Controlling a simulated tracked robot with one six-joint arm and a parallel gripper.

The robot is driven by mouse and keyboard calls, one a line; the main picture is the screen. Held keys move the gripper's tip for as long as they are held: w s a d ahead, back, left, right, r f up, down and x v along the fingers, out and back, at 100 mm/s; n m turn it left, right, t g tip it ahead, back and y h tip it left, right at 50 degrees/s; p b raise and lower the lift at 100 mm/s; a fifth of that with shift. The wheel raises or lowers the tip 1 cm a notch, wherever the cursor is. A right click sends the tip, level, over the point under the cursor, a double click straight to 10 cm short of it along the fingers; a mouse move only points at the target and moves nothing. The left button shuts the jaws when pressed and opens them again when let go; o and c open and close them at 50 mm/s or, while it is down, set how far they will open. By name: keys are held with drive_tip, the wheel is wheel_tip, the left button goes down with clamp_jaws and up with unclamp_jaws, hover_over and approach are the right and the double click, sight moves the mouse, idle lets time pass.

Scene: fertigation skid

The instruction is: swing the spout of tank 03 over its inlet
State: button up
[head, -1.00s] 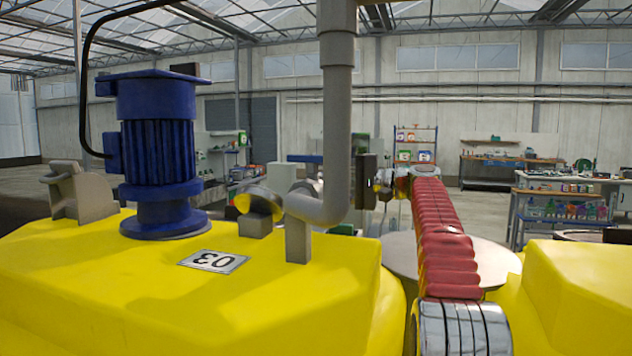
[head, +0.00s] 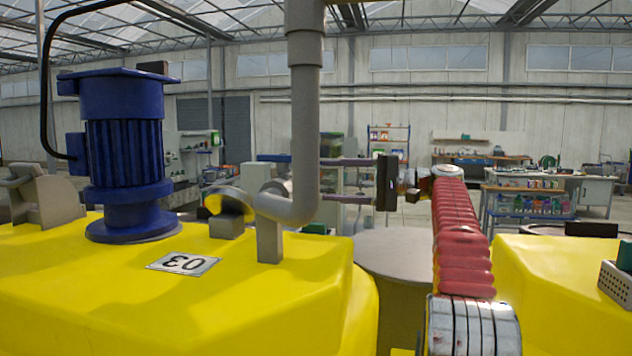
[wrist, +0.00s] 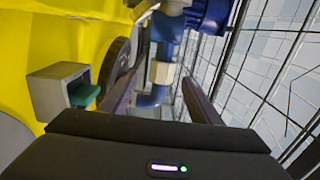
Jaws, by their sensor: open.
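Tank 03 is the yellow tank (head: 230,285) in the head view, with an upside-down "03" plate (head: 183,263) on top. A grey pipe (head: 304,130) comes down over it and bends left at the bottom, near a short grey post (head: 269,240). A tilted yellow-and-grey round piece (head: 231,203) sits left of the bend; I cannot tell whether it is the inlet. My gripper (head: 322,180) points left with its fingers apart, and its tips reach near the pipe's right edge in the picture. In the wrist view, a blue fitting with a cream collar (wrist: 163,72) shows between the open fingers (wrist: 165,85); contact is not visible.
A blue motor (head: 125,150) with a black cable stands on the tank. Another yellow tank (head: 560,285) is at the right. In the wrist view, a grey box with a green part (wrist: 58,92) is close at the left. Shelves and benches stand far back.

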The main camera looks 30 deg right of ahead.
drive_tip(key=shift+v, duration=1.15)
drive_tip(key=shift+s, duration=0.15)
